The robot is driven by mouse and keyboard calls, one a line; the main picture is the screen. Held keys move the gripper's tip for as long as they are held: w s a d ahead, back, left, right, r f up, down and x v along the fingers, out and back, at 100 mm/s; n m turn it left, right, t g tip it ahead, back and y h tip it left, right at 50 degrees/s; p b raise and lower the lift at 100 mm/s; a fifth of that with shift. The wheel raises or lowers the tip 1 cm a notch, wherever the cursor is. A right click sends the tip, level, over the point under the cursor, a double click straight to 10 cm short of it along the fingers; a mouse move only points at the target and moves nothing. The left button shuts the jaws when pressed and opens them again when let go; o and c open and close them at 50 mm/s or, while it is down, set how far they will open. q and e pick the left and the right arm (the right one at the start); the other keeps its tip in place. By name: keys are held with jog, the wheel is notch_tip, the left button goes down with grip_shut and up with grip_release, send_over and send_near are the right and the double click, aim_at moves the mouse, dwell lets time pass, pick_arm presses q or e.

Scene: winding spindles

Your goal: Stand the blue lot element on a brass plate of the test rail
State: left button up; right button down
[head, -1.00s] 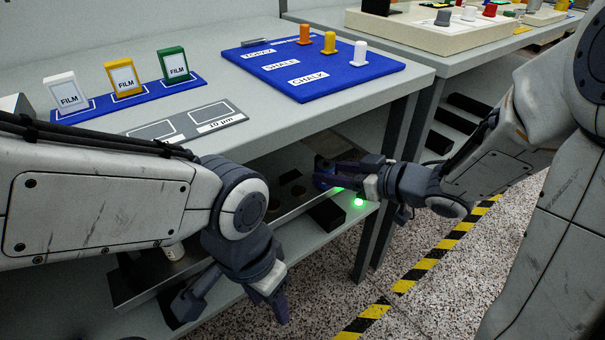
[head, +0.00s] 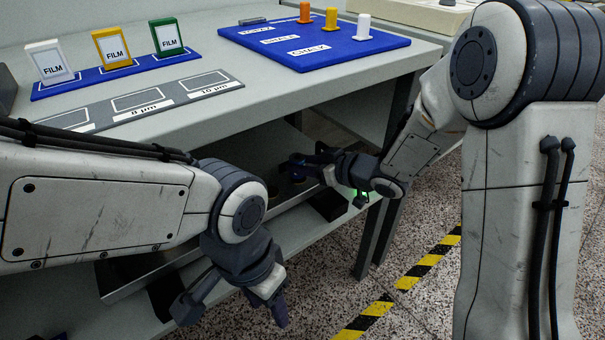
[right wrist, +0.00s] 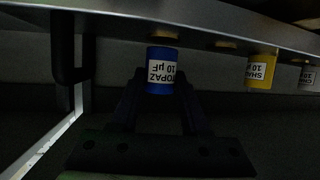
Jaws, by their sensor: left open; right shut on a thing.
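The blue lot element (right wrist: 160,80), a cylinder labelled TOPAZ 10 µF, sits between the fingers of my right gripper (right wrist: 162,103) in the right wrist view. That gripper is shut on it. Its end shows at a brass plate (right wrist: 163,40) on the edge of the test rail (right wrist: 120,20); I cannot tell whether they touch. In the head view my right gripper (head: 308,166) is at the lower shelf under the table, and the blue element shows there as a small dark blue patch. My left gripper (head: 232,306) is open and empty, in front of the shelf.
A yellow element (right wrist: 262,74) and a white element (right wrist: 307,77) stand along the rail to the right. Another brass plate (right wrist: 226,45) shows bare. Above, the tabletop holds film cards (head: 110,50) and a blue board (head: 285,45) with coloured pegs. The shelf is dim.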

jog(key=shift+f, duration=0.7)
jog(key=shift+c, duration=1.9)
grip_release()
pick_arm(q)
jog(key=shift+f, duration=0.5)
pick_arm(e)
jog(key=shift+r, duration=0.25)
jog(key=p+v, duration=0.5)
jog(key=v, duration=0.6)
pick_arm(q)
notch_tip(320, 180, up, 5)
jog(key=shift+r, duration=0.2)
pick_arm(e)
jog(key=s+a+m+g+h, duration=0.2)
jog(key=s+g+h, duration=0.6)
jog(key=s, duration=1.7)
jog(key=shift+a+r+g+h, duration=0.15)
jog(key=shift+a+g+h, duration=0.35)
jog(key=shift+a, duration=0.4)
